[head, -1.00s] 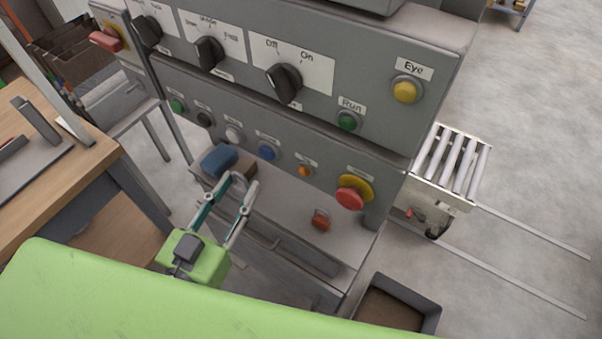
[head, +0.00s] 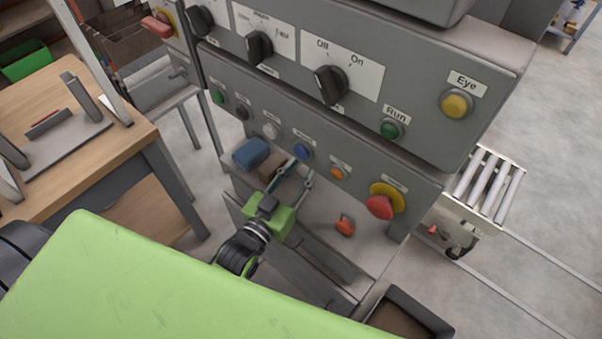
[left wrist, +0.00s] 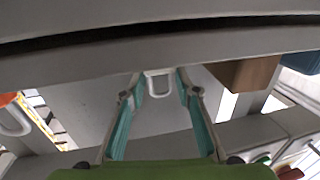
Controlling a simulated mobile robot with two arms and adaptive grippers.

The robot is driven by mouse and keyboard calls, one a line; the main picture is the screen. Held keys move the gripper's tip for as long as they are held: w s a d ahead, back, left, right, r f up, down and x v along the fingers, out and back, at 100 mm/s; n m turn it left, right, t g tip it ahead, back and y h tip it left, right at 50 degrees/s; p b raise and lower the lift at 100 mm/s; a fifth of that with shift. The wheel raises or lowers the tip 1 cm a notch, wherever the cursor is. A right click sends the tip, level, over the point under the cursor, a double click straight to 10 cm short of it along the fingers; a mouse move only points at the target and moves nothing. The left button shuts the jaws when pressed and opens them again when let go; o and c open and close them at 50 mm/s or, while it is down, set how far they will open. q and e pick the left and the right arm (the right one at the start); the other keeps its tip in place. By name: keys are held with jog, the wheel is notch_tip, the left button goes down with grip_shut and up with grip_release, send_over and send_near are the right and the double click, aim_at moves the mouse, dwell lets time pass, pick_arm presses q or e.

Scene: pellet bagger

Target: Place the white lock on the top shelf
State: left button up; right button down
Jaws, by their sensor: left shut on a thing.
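My left gripper (head: 297,176) is at the ledge (head: 318,222) under the control panel, in front of a brown block. In the left wrist view its teal fingers (left wrist: 160,90) are shut on the white lock; a pale U-shaped loop (left wrist: 158,94) shows between the fingertips. The lock's body is hard to make out, and the head view does not show the lock clearly. A red-orange padlock (head: 345,226) sits on the ledge to the right of the gripper. I cannot tell which surface is the top shelf. My right gripper is not in view.
A blue block (head: 251,154) and the brown block (head: 272,167) lie on the ledge's left part. A red emergency button (head: 381,207) projects above its right part. A wooden table (head: 100,165) stands left, a roller conveyor (head: 485,187) right, and a dark bin (head: 405,315) below.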

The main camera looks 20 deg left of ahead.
pick_arm(q)
jog(key=shift+f, duration=0.8)
jog(key=shift+f, duration=0.2)
jog(key=o, duration=1.1)
jog(key=shift+r, duration=0.1)
jog(key=shift+s+r, duration=0.1)
jog(key=shift+s, duration=0.1)
jog(key=s, duration=0.4)
jog(key=s+a, duration=0.1)
jog(key=s, duration=0.2)
jog(key=s+a+b, duration=0.1)
jog(key=s, duration=0.3)
jog(key=shift+s, duration=0.3)
